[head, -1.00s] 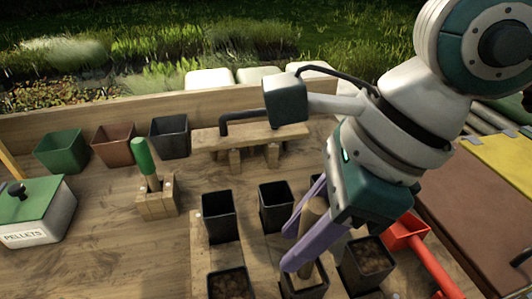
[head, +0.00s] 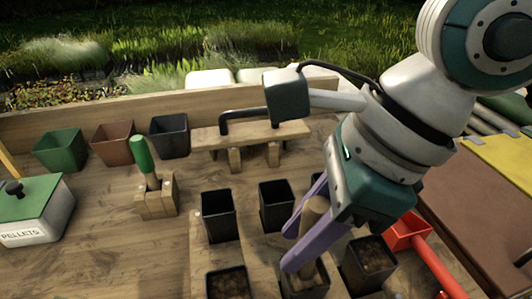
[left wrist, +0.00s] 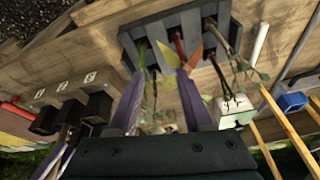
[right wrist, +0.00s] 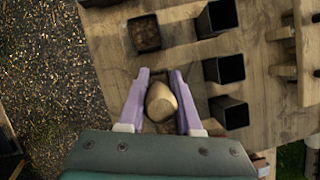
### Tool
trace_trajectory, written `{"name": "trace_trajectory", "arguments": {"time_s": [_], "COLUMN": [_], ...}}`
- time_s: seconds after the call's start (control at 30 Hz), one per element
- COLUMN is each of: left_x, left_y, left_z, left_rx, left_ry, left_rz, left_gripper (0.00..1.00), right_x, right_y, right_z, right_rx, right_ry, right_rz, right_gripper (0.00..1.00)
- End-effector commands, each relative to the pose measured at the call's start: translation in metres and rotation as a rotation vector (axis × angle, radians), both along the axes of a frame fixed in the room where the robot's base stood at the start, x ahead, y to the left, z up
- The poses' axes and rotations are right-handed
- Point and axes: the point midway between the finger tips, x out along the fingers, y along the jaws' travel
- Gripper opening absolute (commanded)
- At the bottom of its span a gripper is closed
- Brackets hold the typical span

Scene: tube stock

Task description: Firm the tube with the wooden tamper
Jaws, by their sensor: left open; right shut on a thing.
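The wooden tamper (head: 316,214) is held in my right gripper (head: 297,248), whose purple fingers are shut on its shaft. Its rounded top (right wrist: 161,101) shows between the fingers (right wrist: 161,90) in the right wrist view. Its lower end is down at a black square tube (head: 304,291) in the front row of the wooden tray (head: 201,258). I cannot tell whether it touches the soil there. My left gripper (left wrist: 160,108) is open. It shows only in the left wrist view, near a dark rack of plants and tools.
A soil-filled tube (head: 368,263) stands right of the tamper and another (head: 228,284) left. Empty black tubes (head: 219,215) (head: 276,205) stand behind. A red scoop (head: 420,250) lies at right. A green-handled tool (head: 144,160) stands in a wooden block; the pellet box (head: 35,215) is at left.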

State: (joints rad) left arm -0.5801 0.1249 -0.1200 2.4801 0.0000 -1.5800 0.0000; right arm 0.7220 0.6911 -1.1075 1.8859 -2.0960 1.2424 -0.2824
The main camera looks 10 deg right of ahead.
Motion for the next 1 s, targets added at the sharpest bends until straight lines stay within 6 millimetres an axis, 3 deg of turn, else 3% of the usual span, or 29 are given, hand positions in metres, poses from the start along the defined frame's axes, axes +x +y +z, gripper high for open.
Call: {"name": "trace_trajectory", "arguments": {"time_s": [0.57, 1.0], "left_x": [0.0, 0.0], "left_y": [0.0, -0.003], "left_z": [0.001, 0.022], "left_rx": [-0.001, -0.009], "left_ry": [0.0, 0.0], "left_rz": [0.001, 0.006], "left_gripper": [0.5, 0.5], "right_x": [0.0, 0.0], "right_y": [-0.001, 0.0], "right_z": [-0.001, 0.027], "right_rx": [-0.005, -0.002], "right_ry": [0.001, -0.001], "right_rz": [0.0, 0.001], "right_gripper": [0.0, 0.0]}}
